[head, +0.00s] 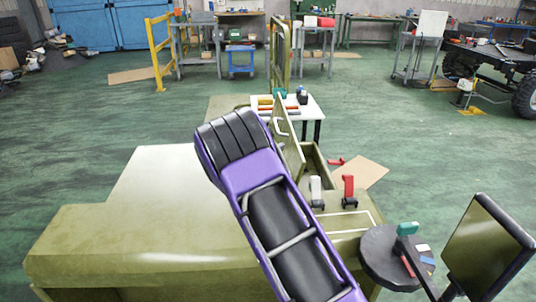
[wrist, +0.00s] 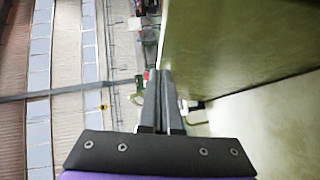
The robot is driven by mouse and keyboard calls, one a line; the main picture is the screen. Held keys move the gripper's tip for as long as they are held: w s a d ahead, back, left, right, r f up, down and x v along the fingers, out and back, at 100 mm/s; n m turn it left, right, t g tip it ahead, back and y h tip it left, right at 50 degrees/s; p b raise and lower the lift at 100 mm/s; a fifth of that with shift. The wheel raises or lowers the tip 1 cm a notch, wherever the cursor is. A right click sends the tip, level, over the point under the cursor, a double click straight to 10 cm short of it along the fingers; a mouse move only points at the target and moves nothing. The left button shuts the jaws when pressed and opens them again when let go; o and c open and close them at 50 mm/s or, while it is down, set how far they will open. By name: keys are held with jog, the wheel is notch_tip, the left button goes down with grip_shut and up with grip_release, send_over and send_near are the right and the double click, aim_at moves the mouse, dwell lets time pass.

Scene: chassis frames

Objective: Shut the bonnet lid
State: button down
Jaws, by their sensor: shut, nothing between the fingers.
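The bonnet lid (head: 292,158) looks like the olive-green panel standing up on edge beside an open compartment (head: 322,174) in the olive body, just right of my purple arm in the head view. A pale handle is on its upper part. In the wrist view a large olive panel (wrist: 235,35), which appears to be the lid, fills the upper right. My gripper (wrist: 163,75) is shut and empty, its tips close to that panel's left edge; I cannot tell whether they touch. My own arm hides the gripper in the head view.
A small white table (head: 310,104) with tools stands beyond the lid. Green floor is clear at left.

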aim_at(299, 152)
jog(key=shift+w+d+f, duration=0.1)
jog(key=shift+d+f, duration=0.15)
jog(key=shift+d, duration=0.8)
jog(key=shift+d+f, duration=0.25)
jog(key=shift+d, duration=0.75)
jog(key=shift+m+g+y, duration=0.3)
jog(key=shift+m+y, duration=0.2)
jog(key=d, duration=0.4)
jog(key=shift+f, duration=0.4)
